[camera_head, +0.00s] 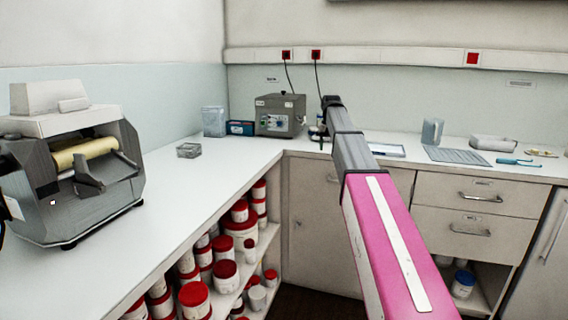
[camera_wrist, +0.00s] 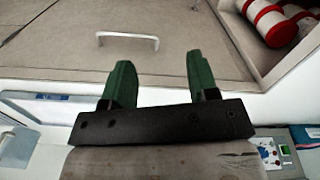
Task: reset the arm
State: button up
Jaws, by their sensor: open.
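My gripper (camera_wrist: 160,85) shows in the wrist view with two green fingers set well apart. It is open, and nothing is between the fingers. In the wrist view it is in front of a beige cabinet door with a pale handle (camera_wrist: 128,39). In the head view my pink and grey arm stretches from the lower right up toward the back corner of the counter. The gripper itself is not clearly visible there, at the far end of the arm.
A roller mill (camera_head: 75,160) stands on the left counter (camera_head: 150,215). A grey control box (camera_head: 280,115) and a clear container (camera_head: 213,121) stand at the back corner. Red-lidded tubs (camera_head: 195,297) fill the shelves below. A grey mat (camera_head: 455,156) and tools lie on the right counter.

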jog(key=s+f, duration=0.7)
jog(key=f, duration=0.5)
jog(key=s+f, duration=0.7)
jog(key=f, duration=0.4)
jog(key=s+f, duration=1.7)
jog(key=s, duration=0.3)
jog(key=shift+s, duration=0.3)
jog(key=shift+f, duration=0.1)
